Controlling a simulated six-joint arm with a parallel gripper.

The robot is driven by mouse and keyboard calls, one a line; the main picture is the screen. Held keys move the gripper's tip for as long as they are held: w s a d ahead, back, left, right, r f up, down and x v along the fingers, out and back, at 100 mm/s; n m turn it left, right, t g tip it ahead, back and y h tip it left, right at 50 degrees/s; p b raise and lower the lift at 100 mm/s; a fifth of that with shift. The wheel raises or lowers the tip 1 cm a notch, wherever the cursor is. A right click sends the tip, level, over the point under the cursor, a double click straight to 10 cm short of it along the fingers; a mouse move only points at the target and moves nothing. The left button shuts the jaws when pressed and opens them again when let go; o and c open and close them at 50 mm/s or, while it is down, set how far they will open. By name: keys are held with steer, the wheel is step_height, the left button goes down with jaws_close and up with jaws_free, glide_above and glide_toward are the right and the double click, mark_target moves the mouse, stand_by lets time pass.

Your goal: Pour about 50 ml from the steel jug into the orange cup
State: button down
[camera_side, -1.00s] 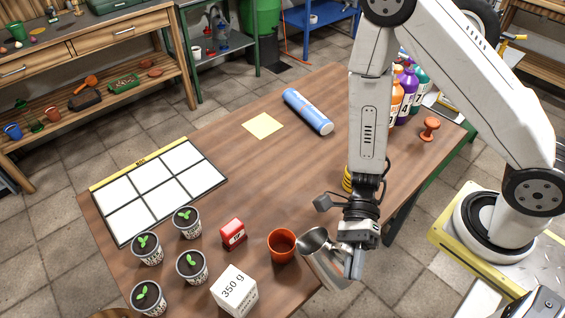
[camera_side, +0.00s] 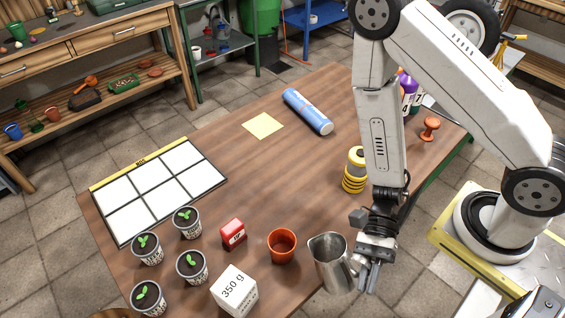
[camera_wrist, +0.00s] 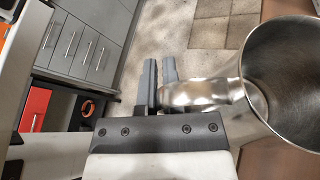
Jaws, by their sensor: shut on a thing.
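The steel jug (camera_side: 331,268) is close to upright at the table's front edge, just right of the orange cup and apart from it. My gripper (camera_side: 370,276) is shut on the jug's handle, on the jug's right side. In the wrist view the fingers (camera_wrist: 160,85) are at the handle, and the jug's open mouth (camera_wrist: 290,75) faces the camera at the right. The orange cup (camera_side: 281,257) stands upright on the table. I cannot tell how much is in the cup or in the jug.
A white 350 g block (camera_side: 234,291) and a small red box (camera_side: 233,234) stand left of the cup. Several seedling pots (camera_side: 187,222) stand further left. A yellow-ringed thing (camera_side: 355,170) stands behind my gripper. The table's middle (camera_side: 260,180) is clear.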

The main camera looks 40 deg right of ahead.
steer(key=shift+s+d+f+n+t+y, duration=0.15)
steer(key=shift+s+f+n+t, duration=0.15)
steer(key=shift+s+f+n, duration=0.25)
steer(key=shift+s+d+f+n+t+y, duration=0.1)
steer(key=shift+s+f+n+t, duration=0.2)
steer(key=shift+f, duration=0.4)
steer(key=shift+s+d+f+n+t+y, duration=0.15)
steer(key=shift+s+f+n+t, duration=0.15)
steer(key=shift+f+n, duration=0.3)
steer(key=shift+f, duration=0.1)
steer(key=shift+h, duration=0.3)
